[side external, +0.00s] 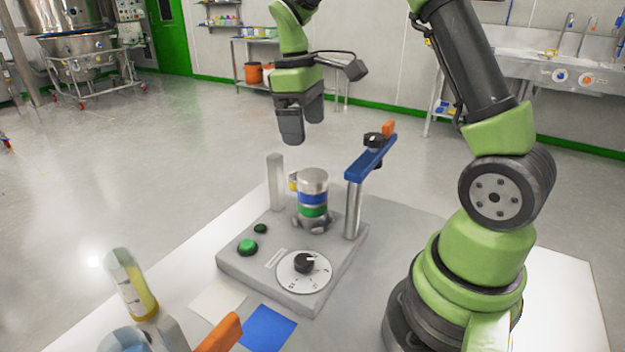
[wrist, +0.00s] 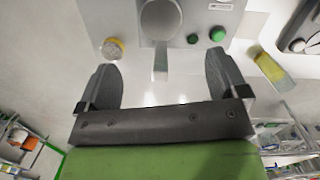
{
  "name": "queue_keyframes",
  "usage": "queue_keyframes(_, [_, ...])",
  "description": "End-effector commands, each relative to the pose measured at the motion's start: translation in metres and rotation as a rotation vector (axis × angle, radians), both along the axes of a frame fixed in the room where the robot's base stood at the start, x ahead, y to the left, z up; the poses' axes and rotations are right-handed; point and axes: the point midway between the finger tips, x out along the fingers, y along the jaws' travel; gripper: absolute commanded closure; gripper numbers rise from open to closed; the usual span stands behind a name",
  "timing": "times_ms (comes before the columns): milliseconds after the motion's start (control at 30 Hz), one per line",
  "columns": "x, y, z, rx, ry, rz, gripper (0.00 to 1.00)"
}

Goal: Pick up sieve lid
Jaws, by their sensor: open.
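The sieve lid (side external: 313,178) is the grey metal cap on top of a small sieve stack (side external: 313,199) with blue and green bands. The stack stands upright on the grey shaker base (side external: 255,262). In the wrist view the lid (wrist: 160,17) is a grey disc at the top edge, partly cut off. My gripper (side external: 303,122) is open and empty, pointing down, above the stack and apart from it. In the wrist view my gripper (wrist: 163,72) has its fingers spread wide, with a grey post (wrist: 160,64) showing between them.
A grey post (side external: 276,182) stands left of the stack. A blue clamp bar (side external: 368,160) with a black knob sits on the right post (side external: 353,210). A yellow-filled cylinder (side external: 134,285) stands front left.

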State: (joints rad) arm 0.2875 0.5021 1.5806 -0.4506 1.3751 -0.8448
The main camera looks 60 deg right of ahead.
Motion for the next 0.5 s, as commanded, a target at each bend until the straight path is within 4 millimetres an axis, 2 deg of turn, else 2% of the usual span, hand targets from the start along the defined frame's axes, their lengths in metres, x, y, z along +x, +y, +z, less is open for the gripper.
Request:
queue_keyframes(200, [-0.005,-0.001,-0.032,0.002,0.011,0.003,0.08])
queue_keyframes(500, [-0.010,-0.001,-0.060,0.003,0.009,0.002,0.08])
